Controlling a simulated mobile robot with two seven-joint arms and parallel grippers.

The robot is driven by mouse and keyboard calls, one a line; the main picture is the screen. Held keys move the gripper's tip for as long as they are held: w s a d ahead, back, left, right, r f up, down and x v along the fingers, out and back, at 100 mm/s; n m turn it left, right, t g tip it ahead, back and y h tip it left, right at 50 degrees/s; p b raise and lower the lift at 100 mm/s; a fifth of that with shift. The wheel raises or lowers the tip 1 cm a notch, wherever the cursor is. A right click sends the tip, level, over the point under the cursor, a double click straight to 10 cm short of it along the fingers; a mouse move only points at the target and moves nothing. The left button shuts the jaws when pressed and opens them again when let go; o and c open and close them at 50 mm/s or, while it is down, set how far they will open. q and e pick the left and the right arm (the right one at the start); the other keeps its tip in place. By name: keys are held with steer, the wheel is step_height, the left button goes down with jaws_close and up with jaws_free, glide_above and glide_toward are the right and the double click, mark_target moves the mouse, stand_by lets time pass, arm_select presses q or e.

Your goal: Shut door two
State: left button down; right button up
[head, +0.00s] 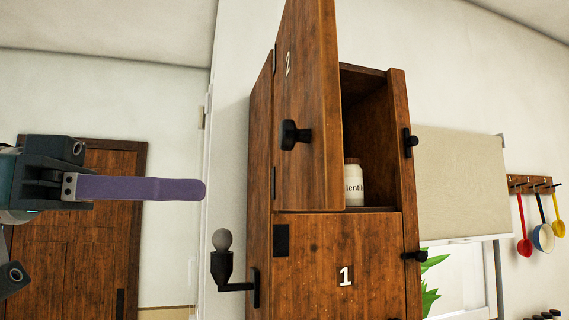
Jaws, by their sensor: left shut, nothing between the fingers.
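Door two (310,95) is the upper wooden door of the wall cabinet, marked with a 2. It stands open, swung out on its left-side hinges, with a black knob (295,134) on its face. The open compartment (372,120) behind it holds a white jar (354,185) with a partly hidden label. Below it, door one (345,265), marked 1, looks closed. My left gripper (203,190) is shut and empty, its purple finger pointing right, left of the door and apart from it. My right gripper is out of view.
A black wall lamp (222,268) with a pale bulb sticks out left of the cabinet, below my left gripper's height. A window with a beige blind (460,180) and hanging ladles (524,240) are at the right. A brown door (70,240) is behind my left arm.

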mark_target(316, 193)
arm_select(q)
steer(key=d+p, duration=0.2)
steer(key=d, duration=0.1)
steer(key=w+d+p, duration=0.1)
steer(key=d+p, duration=0.1)
steer(key=p, duration=0.1)
steer(key=d+p, duration=0.2)
steer(key=d, duration=0.1)
steer(key=shift+w+d+r, duration=0.25)
steer(key=shift+w+d, duration=0.05)
steer(key=shift+w, duration=0.05)
steer(key=shift+w+d+f+p, duration=0.1)
steer(key=shift+d+f+p, duration=0.05)
steer(key=shift+d+p, duration=0.3)
steer(key=shift+f, duration=0.15)
